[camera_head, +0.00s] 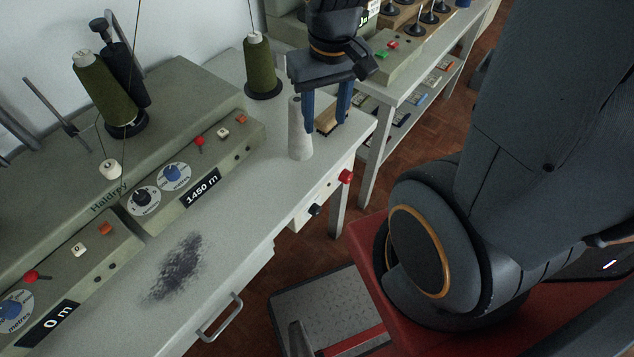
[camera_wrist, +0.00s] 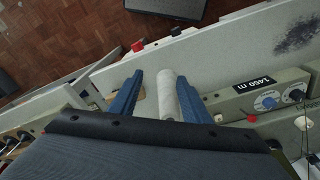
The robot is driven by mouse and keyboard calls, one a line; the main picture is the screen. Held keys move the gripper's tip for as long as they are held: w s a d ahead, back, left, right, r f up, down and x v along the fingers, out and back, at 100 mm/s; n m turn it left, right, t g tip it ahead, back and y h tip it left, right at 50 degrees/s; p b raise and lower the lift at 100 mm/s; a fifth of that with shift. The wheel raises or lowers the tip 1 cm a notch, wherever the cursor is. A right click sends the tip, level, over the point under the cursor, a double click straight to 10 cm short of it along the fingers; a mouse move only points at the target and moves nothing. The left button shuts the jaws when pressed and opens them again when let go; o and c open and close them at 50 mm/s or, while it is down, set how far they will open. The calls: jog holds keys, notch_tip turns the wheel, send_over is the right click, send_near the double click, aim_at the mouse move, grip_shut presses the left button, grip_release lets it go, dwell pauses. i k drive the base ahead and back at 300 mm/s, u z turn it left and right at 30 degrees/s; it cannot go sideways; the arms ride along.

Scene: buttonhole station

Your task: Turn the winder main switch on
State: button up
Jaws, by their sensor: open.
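The grey-green winder (camera_head: 170,95), with "Haldrey" on it, stands along the left of the table. Its 1450 m panel (camera_head: 202,190) carries a blue dial (camera_head: 172,173), a black dial (camera_head: 142,198), a red button (camera_head: 199,141), a white rocker (camera_head: 223,132) and an orange rocker (camera_head: 241,119). A red knob (camera_head: 345,176) and a black knob (camera_head: 314,209) sit on a box at the table's front edge. No label shows which is the main switch. My gripper (camera_head: 325,120) is open and empty, pointing down beside a white cone (camera_head: 299,140); its fingers (camera_wrist: 152,78) flank the cone in the wrist view.
Green thread cones (camera_head: 258,65) stand at the back. A wooden block (camera_head: 326,120) lies near my fingers. A second panel reads 0 m (camera_head: 58,324). A dark smudge (camera_head: 177,268) marks otherwise bare tabletop. A shelved bench (camera_head: 410,98) stands beyond.

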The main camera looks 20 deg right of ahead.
aim_at(346, 176)
jog(key=u, duration=0.1)
jog(key=k, duration=1.15)
jog(key=z, duration=0.25)
